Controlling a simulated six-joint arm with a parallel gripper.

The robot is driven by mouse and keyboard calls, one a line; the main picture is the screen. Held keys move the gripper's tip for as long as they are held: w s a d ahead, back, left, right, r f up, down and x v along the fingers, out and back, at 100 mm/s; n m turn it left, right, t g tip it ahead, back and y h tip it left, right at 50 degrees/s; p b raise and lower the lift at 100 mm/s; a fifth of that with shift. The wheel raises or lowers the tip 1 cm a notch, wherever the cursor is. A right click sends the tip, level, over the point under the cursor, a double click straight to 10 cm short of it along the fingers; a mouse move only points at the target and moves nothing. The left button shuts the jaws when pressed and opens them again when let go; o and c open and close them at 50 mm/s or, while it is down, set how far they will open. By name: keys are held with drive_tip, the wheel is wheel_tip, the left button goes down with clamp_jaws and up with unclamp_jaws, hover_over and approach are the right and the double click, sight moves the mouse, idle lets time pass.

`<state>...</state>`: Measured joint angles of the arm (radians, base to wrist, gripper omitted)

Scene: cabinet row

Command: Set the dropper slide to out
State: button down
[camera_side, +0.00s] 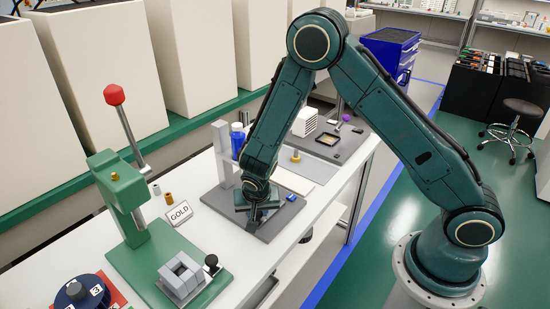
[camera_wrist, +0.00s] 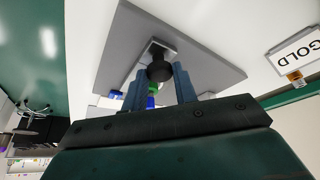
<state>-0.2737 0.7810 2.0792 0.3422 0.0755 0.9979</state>
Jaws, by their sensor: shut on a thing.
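The dropper station's grey base plate (camera_side: 272,226) lies on the white bench, with a pale grey upright (camera_side: 221,150) at its back left. My gripper (camera_side: 256,218) points down over the plate and hides the slide in the side view. In the wrist view, a round black knob (camera_wrist: 159,71) on a light grey slide piece (camera_wrist: 156,47) sits between the fingers of my gripper (camera_wrist: 160,86). My gripper is shut on this knob. How far the slide is pushed in or out cannot be told.
A green press (camera_side: 130,195) with a red-tipped lever stands left on the bench. A GOLD sign (camera_side: 180,213) stands beside the plate. A small blue part (camera_side: 292,197) lies at the plate's right. A blue bottle (camera_side: 237,142) stands behind, and a dark tray (camera_side: 328,139) lies farther back.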

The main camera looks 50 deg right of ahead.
sight(265, 223)
drive_tip(key=shift+s, duration=1.55)
drive_tip(key=c, duration=1.1)
unclamp_jaws()
drive_tip(key=shift+r, duration=0.15)
drive_tip(key=shift+v, duration=0.85)
drive_tip(key=v, duration=1.1)
drive_tip(key=shift+a+r, duration=0.15)
drive_tip(key=shift+r, duration=0.2)
drive_tip(key=shift+s+r, duration=0.1)
